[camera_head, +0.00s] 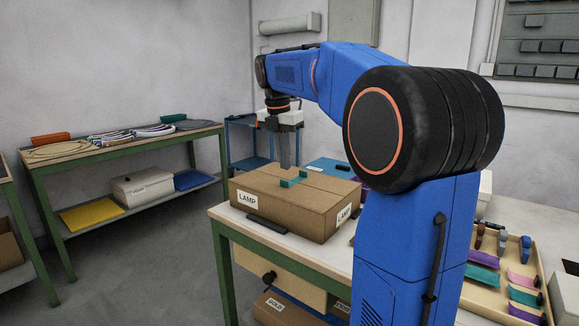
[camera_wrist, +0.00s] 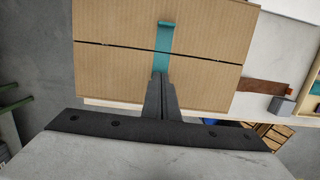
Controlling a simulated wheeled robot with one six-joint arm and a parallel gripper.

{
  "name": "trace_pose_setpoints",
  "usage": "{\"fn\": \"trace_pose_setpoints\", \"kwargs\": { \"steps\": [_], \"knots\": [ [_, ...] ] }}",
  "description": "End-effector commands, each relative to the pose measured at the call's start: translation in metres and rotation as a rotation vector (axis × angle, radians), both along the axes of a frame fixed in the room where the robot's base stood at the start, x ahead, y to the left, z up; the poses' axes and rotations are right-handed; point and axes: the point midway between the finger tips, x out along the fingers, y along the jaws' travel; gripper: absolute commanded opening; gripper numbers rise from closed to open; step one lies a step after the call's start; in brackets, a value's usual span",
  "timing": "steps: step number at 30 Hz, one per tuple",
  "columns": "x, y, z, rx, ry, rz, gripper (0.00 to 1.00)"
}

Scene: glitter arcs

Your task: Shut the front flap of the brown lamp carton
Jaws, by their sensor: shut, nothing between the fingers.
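The brown lamp carton (camera_head: 290,215) stands on the near table, with white LAMP labels on two of its sides. Its top flaps look flat, meeting at a thin dark seam that also shows in the wrist view across the carton top (camera_wrist: 115,75). A teal strip (camera_wrist: 164,38) crosses this seam; in the head view it shows as teal pieces (camera_head: 292,182) on the top. My gripper (camera_head: 285,165) points down over the carton top, shut and empty. In the wrist view its fingertips (camera_wrist: 160,75) are close to the strip's end. I cannot tell whether they touch the cardboard.
A dark bar (camera_head: 267,225) lies on the table in front of the carton. A tray (camera_head: 500,290) with tools and coloured pieces lies at the right. Another box (camera_head: 283,308) sits below the table. A green-framed bench (camera_head: 120,150) stands at the left, with open floor between.

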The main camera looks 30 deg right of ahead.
Motion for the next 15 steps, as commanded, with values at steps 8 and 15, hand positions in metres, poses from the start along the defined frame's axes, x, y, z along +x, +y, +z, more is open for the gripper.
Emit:
{"fn": "trace_pose_setpoints", "kwargs": {
  "steps": [8,15],
  "knots": [
    [0.000,0.006,0.037,0.000,-0.002,0.000,0.00],
    [0.000,0.006,0.076,0.000,-0.002,0.000,0.00]
  ]
}}
